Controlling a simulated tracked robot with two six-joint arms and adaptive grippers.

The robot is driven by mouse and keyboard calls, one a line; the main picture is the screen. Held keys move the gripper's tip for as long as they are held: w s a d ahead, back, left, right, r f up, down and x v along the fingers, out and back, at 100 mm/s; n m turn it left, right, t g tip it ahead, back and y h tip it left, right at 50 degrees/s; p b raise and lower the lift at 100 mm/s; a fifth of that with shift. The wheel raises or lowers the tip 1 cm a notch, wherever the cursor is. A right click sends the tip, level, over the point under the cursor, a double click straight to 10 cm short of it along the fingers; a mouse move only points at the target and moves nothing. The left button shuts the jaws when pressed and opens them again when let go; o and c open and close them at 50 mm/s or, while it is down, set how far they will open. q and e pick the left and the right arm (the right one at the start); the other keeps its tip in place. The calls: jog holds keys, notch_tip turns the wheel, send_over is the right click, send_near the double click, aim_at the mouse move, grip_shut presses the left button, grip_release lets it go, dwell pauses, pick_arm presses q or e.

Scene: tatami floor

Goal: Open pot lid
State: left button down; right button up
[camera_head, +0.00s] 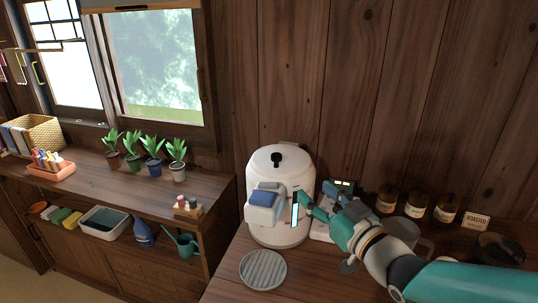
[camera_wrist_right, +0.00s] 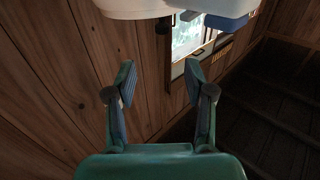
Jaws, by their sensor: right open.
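A white electric pot (camera_head: 282,162) stands on the wooden counter near the wall. My left gripper is not in view.
A round slatted tray (camera_head: 263,270) lies on the counter in front of the pot. A scale-like device (camera_head: 322,230) is partly behind my right arm. Several jars (camera_head: 415,205) and a sign (camera_head: 476,220) stand along the wall. Potted plants (camera_head: 152,163) sit on the left shelf.

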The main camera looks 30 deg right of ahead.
aim_at(276, 158)
jog(key=w+p, duration=0.2)
jog(key=w, duration=0.3)
jog(key=w+p, duration=0.2)
jog(key=w, duration=0.4)
jog(key=w+d+p, duration=0.1)
jog(key=w+p, duration=0.1)
jog(key=w, duration=0.3)
jog(key=shift+w, duration=0.25)
grip_shut()
